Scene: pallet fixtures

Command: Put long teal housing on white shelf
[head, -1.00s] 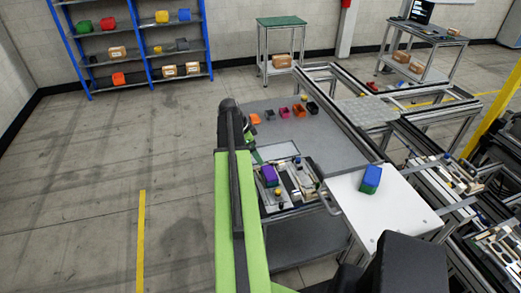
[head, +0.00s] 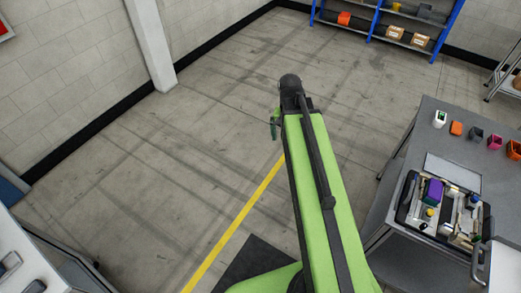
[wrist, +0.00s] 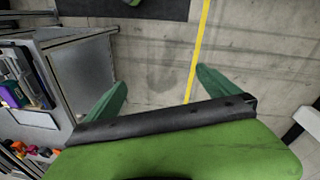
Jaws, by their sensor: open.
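My gripper (head: 274,128) hangs over bare floor at the end of my green arm in the head view. In the wrist view its two green fingers are apart, with only floor between them (wrist: 161,77). I cannot make out a long teal housing in either view now. A white panel with a handle (head: 507,262) is cut off at the lower right edge of the head view. I cannot tell whether it is the white shelf.
A grey table (head: 455,150) on the right carries a fixture tray (head: 412,200) with a purple block (head: 432,192) and several coloured bins. A blue rack (head: 450,30) stands far back. A white unit (head: 25,258) fills the lower left corner. The middle floor is clear.

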